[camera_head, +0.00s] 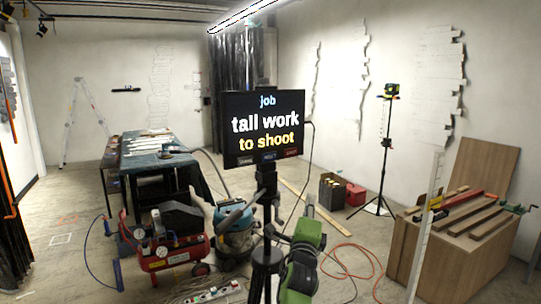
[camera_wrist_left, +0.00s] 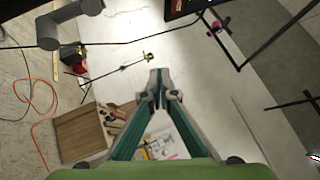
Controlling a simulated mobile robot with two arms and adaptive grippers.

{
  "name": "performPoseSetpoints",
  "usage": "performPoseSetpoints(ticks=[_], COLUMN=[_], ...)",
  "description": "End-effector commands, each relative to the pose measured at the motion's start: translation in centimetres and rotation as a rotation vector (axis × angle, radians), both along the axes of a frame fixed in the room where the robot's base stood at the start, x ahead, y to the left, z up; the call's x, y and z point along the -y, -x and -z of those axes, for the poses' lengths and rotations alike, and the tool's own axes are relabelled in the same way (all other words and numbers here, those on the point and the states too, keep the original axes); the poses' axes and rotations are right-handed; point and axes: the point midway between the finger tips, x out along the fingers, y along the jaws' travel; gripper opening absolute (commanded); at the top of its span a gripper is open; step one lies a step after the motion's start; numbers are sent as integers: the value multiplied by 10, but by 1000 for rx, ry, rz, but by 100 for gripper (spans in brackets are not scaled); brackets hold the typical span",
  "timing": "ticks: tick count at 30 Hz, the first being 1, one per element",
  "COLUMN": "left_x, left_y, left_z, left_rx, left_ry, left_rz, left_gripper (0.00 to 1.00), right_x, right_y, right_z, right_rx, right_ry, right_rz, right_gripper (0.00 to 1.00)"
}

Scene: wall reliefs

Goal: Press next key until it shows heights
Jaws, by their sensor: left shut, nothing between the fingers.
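A black screen (camera_head: 265,128) on a stand reads "job", "tall work", "to shoot". Along its lower edge are a grey key (camera_head: 245,161), a blue key (camera_head: 269,157) and a red key (camera_head: 290,153); their small labels are too blurred to read surely. My green left gripper (camera_head: 309,210) is below and right of the screen, apart from the keys. In the left wrist view, its teal fingers (camera_wrist_left: 158,75) are shut and empty. A corner of the screen (camera_wrist_left: 185,8) shows at the top there. My right gripper is not seen.
A red compressor (camera_head: 172,255) and a vacuum (camera_head: 236,240) stand left of the screen's stand. A dark-covered table (camera_head: 145,165) is farther left. A laser tripod (camera_head: 381,170) and wooden box (camera_head: 460,255) are right. White reliefs (camera_head: 437,75) hang on the walls.

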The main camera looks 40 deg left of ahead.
Motion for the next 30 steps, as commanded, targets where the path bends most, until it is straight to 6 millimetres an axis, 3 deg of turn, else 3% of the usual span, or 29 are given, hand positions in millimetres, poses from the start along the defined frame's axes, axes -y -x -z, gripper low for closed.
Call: performPoseSetpoints(ticks=[1, 3, 9, 14, 30], left_x=[-6, -14, -28, -31, -30], left_y=[6, 13, 30, 35, 35], left_z=[-24, -48, -90, -100, -99], left_rx=[22, 41, 74, 81, 81], left_ry=[-29, -68, -138, -155, -154], left_rz=[-26, -63, -133, -152, -151], left_gripper=[0, 0, 0, 0, 0], right_x=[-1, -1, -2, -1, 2], right_y=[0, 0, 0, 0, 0], right_z=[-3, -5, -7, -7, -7], right_rx=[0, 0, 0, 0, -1], right_ry=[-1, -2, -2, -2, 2], right_rz=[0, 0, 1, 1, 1], right_gripper=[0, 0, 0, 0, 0])
